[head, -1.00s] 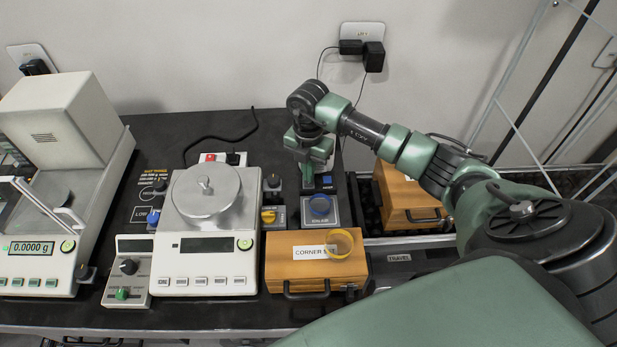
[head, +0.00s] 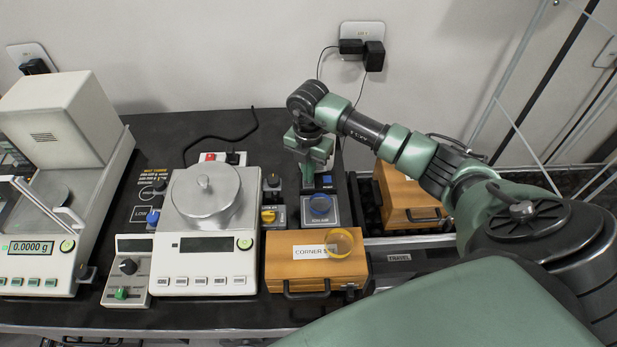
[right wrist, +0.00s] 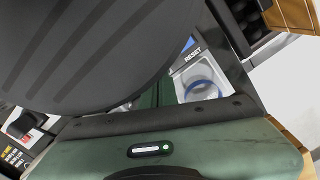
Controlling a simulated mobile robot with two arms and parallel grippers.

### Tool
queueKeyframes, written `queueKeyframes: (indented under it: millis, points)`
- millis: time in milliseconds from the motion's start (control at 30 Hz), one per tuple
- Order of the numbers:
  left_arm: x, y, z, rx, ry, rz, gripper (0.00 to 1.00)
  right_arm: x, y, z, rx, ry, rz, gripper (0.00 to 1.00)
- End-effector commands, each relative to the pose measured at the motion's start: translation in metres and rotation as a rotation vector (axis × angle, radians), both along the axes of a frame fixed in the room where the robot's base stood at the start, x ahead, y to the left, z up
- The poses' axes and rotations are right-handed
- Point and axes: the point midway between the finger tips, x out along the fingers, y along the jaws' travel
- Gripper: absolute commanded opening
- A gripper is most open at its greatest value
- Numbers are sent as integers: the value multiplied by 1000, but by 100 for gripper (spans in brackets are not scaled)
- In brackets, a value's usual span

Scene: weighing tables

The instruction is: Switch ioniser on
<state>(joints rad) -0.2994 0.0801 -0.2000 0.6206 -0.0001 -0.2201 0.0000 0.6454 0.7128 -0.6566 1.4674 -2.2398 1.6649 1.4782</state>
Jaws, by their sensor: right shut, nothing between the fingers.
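A grey control panel (head: 334,217) stands right of the balance, with a round blue-ringed control (head: 320,205) and a small blue button (head: 327,180) above it. The lettering under the ring is too small to read surely. In the right wrist view the blue ring (right wrist: 202,91) shows beside the word RESET. My right gripper (head: 308,186) is shut and empty, pointing down at the panel's upper left, left of the blue button. Its fingertips are partly hidden, so I cannot tell whether they touch anything. My left gripper is not in view.
A balance with a round pan (head: 207,195) stands to the left. A yellow knob (head: 268,216) is close on the left. Another wooden box (head: 400,205) lies to the right.

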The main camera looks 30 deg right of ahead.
Motion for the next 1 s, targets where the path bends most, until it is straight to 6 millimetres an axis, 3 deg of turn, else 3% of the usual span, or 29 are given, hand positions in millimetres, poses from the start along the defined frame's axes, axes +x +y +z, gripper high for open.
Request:
queueKeyframes:
  millis: [1000]
  points:
    - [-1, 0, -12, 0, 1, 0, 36, 0, 0, -16, 0, 1, 0, 0]
